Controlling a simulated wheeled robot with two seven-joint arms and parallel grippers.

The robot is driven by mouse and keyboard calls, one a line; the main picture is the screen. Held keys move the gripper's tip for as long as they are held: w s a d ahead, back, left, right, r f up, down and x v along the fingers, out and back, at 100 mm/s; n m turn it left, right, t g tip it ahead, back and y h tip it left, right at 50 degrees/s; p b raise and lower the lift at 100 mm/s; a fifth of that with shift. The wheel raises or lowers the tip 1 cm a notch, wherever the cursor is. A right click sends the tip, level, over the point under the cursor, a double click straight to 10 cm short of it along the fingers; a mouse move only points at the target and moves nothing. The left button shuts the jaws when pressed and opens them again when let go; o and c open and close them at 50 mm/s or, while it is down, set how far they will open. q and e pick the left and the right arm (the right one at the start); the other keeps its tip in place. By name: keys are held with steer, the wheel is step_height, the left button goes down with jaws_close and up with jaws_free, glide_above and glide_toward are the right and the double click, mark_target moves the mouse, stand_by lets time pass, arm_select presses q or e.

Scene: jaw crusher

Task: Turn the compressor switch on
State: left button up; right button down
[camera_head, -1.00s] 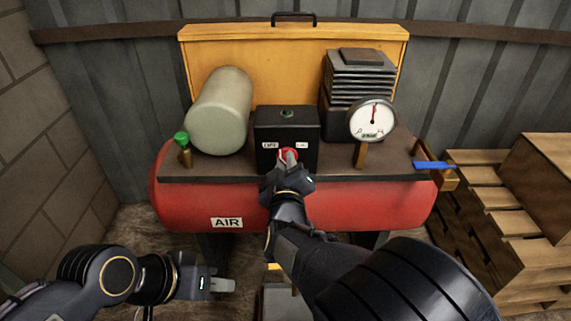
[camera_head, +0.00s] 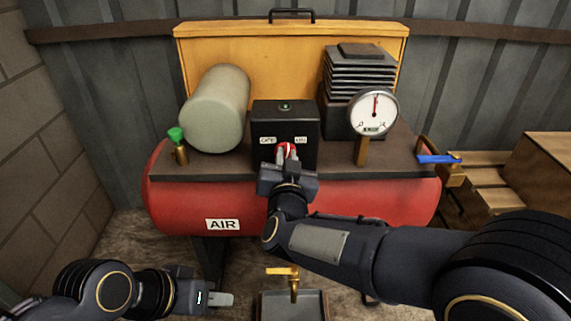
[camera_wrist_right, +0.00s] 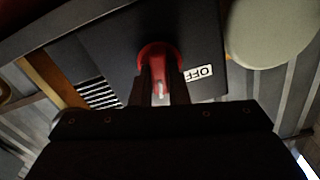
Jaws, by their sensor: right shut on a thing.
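The compressor switch is a red knob (camera_head: 289,148) on the front of a black box (camera_head: 307,125), between a label on the left and one on the right. In the right wrist view the red knob (camera_wrist_right: 158,56) has a white OFF label (camera_wrist_right: 199,74) beside it. My right gripper (camera_head: 281,158) is shut on the knob, with a dark finger on each side in the wrist view (camera_wrist_right: 160,90). It partly hides the knob, and the knob's exact angle is unclear. My left gripper (camera_head: 222,299) is low at the left, away from the compressor; its finger gap cannot be made out.
A red air tank (camera_head: 180,205) carries a grey cylinder (camera_head: 216,108), a gauge (camera_head: 373,111), a green-topped valve (camera_head: 178,145) and a blue-handled valve (camera_head: 438,159). A tray (camera_head: 292,306) with a yellow-handled tap (camera_head: 283,271) is below. Wooden pallets stand at right.

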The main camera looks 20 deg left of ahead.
steer(key=shift+d+f+m+b, duration=0.15)
steer(key=shift+m+b, duration=1.5)
steer(key=shift+m, duration=1.35)
steer(key=c, duration=1.4)
jaws_free()
steer(key=p+v, duration=0.1)
steer(key=v, duration=0.6)
steer(key=shift+s+p, duration=0.4)
